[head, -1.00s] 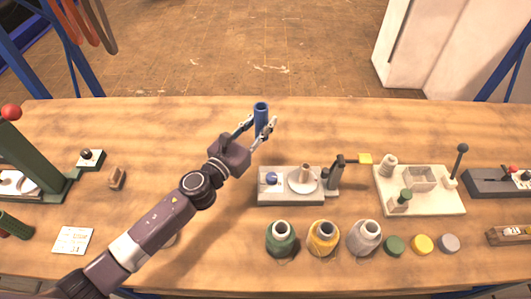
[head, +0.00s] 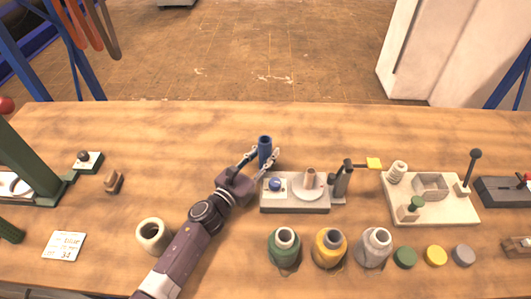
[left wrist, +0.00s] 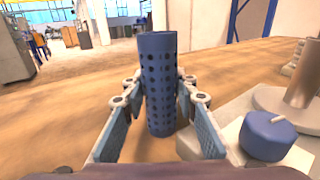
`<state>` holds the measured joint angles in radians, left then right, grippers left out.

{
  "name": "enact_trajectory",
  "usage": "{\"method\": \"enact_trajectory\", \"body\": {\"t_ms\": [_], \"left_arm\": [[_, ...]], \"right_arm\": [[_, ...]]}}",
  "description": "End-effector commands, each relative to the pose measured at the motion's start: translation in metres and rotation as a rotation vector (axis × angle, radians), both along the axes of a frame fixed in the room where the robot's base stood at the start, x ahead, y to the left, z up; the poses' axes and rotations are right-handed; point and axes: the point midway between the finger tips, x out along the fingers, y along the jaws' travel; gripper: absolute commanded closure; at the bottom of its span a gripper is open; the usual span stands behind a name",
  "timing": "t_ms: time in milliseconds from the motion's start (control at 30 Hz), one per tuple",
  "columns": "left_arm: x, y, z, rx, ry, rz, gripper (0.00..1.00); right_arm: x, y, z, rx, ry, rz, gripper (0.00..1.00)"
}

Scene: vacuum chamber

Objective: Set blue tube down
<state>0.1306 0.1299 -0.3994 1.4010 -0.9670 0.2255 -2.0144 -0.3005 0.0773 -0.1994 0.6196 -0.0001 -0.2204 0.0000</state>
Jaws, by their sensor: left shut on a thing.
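The blue tube (head: 265,148) is upright between the fingers of my left gripper (head: 264,157), just behind the small grey machine base. In the left wrist view the blue tube (left wrist: 160,85) is perforated with rows of holes, and the left gripper's fingers (left wrist: 162,105) press on it from both sides. Its lower end shows close to the wooden table (left wrist: 80,90); I cannot tell whether it touches. My right gripper is not in view.
The grey machine base (head: 295,207) with a blue knob (head: 275,184) stands right beside the gripper. A cream ring (head: 153,236) is by my arm. The table's back is clear.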

Motion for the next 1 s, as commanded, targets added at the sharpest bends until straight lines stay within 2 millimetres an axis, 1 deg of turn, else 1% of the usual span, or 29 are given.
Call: {"method": "enact_trajectory", "body": {"t_ms": [167,200,300,333,567,700,733,867,1000], "left_arm": [[0.0,0.0,-0.005,-0.001,-0.001,0.0,0.94],[0.0,0.0,-0.003,0.0,0.0,0.0,0.69],[0.0,0.0,-0.003,0.0,0.0,0.0,0.58],[0.0,0.0,-0.003,0.0,0.0,0.0,0.56],[0.0,0.0,-0.003,0.0,0.0,0.0,0.56],[0.0,0.0,0.003,0.0,0.0,0.0,0.56],[-0.002,0.002,0.001,0.001,0.001,0.0,0.56],[-0.021,0.014,-0.003,0.003,0.001,0.0,0.56],[-0.047,0.03,-0.003,0.003,0.001,-0.001,0.56]], "right_arm": [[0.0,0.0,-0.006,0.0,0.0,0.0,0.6],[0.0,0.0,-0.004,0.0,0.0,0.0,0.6],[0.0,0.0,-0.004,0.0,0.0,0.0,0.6],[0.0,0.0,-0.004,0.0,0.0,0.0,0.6],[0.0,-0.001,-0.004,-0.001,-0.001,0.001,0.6],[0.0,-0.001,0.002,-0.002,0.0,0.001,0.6],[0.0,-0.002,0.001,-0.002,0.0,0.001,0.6],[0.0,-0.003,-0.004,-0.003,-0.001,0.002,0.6],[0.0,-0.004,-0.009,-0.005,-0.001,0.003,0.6]]}}
